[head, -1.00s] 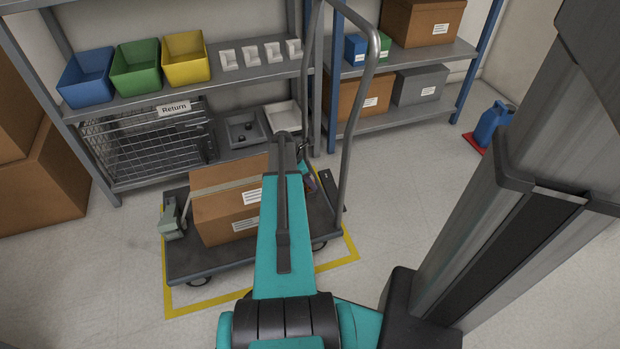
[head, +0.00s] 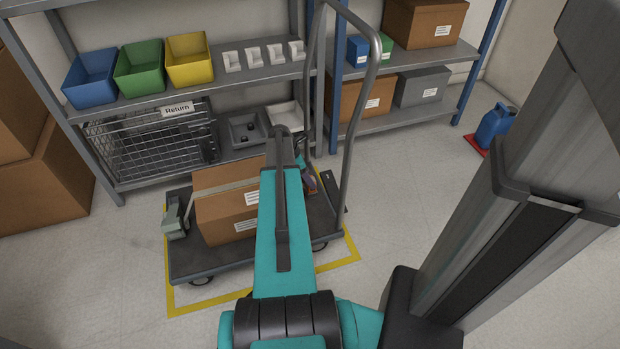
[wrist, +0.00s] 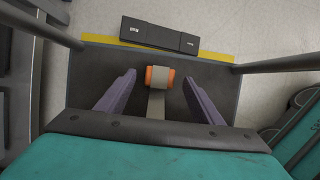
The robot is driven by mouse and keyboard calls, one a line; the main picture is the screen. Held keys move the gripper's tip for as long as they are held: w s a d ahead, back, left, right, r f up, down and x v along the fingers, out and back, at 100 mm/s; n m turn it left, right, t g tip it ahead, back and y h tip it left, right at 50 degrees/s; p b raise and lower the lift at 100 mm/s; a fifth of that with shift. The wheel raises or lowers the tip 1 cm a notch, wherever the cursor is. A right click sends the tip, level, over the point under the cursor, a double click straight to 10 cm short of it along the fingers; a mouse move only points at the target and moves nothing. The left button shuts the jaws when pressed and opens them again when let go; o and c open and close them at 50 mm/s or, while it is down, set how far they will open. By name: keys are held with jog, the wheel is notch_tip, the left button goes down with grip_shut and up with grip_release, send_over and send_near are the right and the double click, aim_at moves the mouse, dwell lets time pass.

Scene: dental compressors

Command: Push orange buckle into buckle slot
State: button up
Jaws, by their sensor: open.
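The orange buckle (wrist: 150,76) shows as two orange ends on either side of a grey strap (wrist: 156,104) in the wrist view. It lies over the dark cart deck, between the fingertips of my gripper (wrist: 159,79). The gripper is open, with a visible gap on each side of the buckle. In the head view my gripper (head: 309,180) is small and partly hidden by my arm, at the right side of the strapped carton (head: 222,212). I cannot make out a buckle slot for certain in either view.
The carton stands on a dark cart (head: 205,262) with a tall grey handle (head: 352,130). A black bar (wrist: 160,35) lies beyond the deck edge in the wrist view. A grey-green device (head: 173,220) is at the deck's left.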

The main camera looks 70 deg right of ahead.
jog(key=p+v, duration=0.2)
jog(key=v, duration=0.8)
jog(key=shift+p, duration=0.35)
dwell(0.3)
